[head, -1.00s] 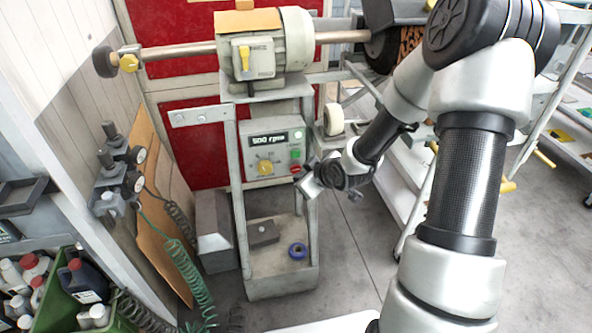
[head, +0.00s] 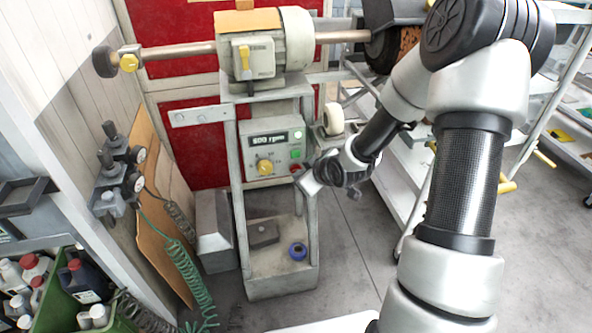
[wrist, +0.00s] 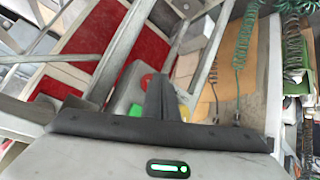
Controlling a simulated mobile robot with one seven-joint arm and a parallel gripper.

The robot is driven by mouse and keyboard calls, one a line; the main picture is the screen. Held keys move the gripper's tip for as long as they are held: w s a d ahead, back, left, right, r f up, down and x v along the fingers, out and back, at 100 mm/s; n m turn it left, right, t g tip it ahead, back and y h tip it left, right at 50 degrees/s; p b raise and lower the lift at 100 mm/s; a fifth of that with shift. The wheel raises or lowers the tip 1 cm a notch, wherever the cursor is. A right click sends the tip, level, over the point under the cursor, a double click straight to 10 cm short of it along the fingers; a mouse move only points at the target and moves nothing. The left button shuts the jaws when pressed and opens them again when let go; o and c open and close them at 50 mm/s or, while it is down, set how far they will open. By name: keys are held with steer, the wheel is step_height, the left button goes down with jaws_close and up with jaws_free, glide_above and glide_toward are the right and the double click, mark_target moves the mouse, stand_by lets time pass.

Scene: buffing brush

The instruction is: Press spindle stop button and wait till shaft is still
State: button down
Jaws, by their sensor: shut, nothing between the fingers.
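The red stop button (head: 295,168) is at the panel's lower right, below a green button (head: 296,154) and right of a yellow knob (head: 264,167). My gripper (head: 303,175) is shut and empty, its tip right at the red button; I cannot tell whether they touch. In the wrist view the dark fingers (wrist: 161,98) partly cover the panel beside the red button (wrist: 146,81). The shaft (head: 180,51) runs through the motor to a brush (head: 410,40).
A white roller (head: 334,118) sits right of the panel. A blue tape roll (head: 298,250) lies on the stand's lower shelf. Green coiled hose (head: 188,275) hangs at left. Shelving carts stand at right.

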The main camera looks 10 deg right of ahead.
steer(key=shift+w, duration=0.4)
stand_by(0.3)
steer(key=shift+s, duration=0.85)
steer(key=s, duration=0.5)
steer(key=shift+d, duration=0.1)
steer(key=shift+r, duration=0.1)
stand_by(0.5)
